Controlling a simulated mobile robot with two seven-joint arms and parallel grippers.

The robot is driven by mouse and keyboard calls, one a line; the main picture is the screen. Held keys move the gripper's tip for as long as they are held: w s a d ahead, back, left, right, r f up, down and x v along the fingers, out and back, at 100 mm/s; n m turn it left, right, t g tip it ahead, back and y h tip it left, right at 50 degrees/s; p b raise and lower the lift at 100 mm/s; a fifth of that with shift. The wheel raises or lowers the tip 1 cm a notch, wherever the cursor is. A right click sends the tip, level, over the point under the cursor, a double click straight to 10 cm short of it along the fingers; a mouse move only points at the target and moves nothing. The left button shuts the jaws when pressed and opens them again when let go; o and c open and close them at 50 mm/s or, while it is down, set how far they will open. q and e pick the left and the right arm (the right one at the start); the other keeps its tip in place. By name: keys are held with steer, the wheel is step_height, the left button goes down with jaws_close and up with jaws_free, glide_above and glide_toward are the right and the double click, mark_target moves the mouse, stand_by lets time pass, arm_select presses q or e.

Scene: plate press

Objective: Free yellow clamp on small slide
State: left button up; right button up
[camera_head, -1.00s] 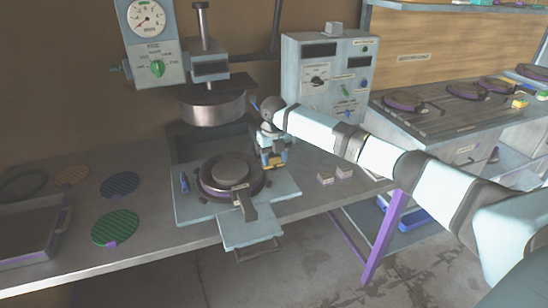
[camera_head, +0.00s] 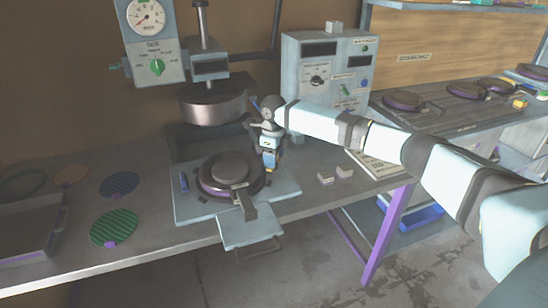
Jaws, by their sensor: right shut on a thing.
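The small slide (camera_head: 187,211) is a pale plate under the press, with a round dark mould (camera_head: 231,181) on it. A small blue clamp (camera_head: 184,181) stands upright at its left side. My right gripper (camera_head: 270,168) points down at the slide's right side, close beside the mould. It is shut on the yellow clamp there. The clamp is almost wholly hidden by the fingers, so I cannot tell whether it is still engaged with the slide. My left gripper is not in view.
The press head (camera_head: 213,106) hangs above the mould. A control box (camera_head: 328,70) stands behind my right arm. Two small pale blocks (camera_head: 335,174) lie on the bench to the right. A green disc (camera_head: 114,227) and a grey tray (camera_head: 30,230) lie at left.

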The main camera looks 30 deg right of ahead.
steer(key=n, duration=0.3)
steer(key=shift+n, duration=0.4)
arm_select(q)
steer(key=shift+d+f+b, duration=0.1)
steer(key=shift+b, duration=0.45)
arm_select(e)
steer(key=n, duration=0.4)
steer(key=shift+n, duration=0.4)
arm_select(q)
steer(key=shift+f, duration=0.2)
arm_select(e)
steer(key=shift+n, duration=0.3)
steer(key=o, duration=0.7)
steer(key=shift+c, duration=0.2)
